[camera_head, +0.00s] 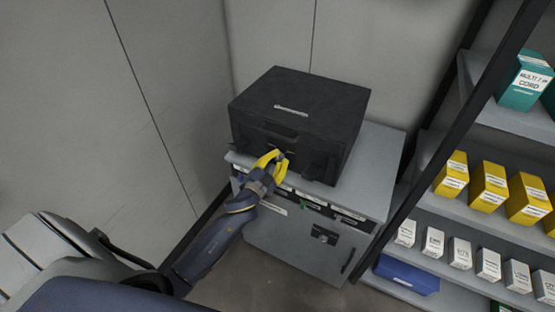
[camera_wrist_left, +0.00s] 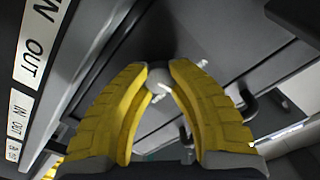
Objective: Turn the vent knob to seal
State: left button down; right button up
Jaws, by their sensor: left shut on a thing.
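My left gripper (camera_head: 270,160) reaches the front of a black case (camera_head: 300,108) that stands on a grey cabinet. In the left wrist view the yellow fingers of the left gripper (camera_wrist_left: 160,70) are closed at their tips on a small round pale grey knob (camera_wrist_left: 158,80). The knob sits against the dark face of the case. In the head view the fingers hide the knob. My right gripper is in neither view.
The grey cabinet (camera_head: 378,170) has several labelled slots along its top front edge. Labels reading IN and OUT (camera_wrist_left: 32,60) show in the left wrist view. A shelf on the right holds yellow boxes (camera_head: 487,185), white boxes and a blue box (camera_head: 407,275). Walls stand close behind the case.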

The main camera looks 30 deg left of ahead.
pick_arm(q)
jog(key=m, duration=0.5)
jog(key=shift+m, duration=2.4)
jog(key=c, duration=1)
grip_release()
jog(key=shift+s, duration=0.1)
jog(key=s, duration=1.1)
jog(key=shift+s+a, duration=0.2)
jog(key=shift+s, duration=0.2)
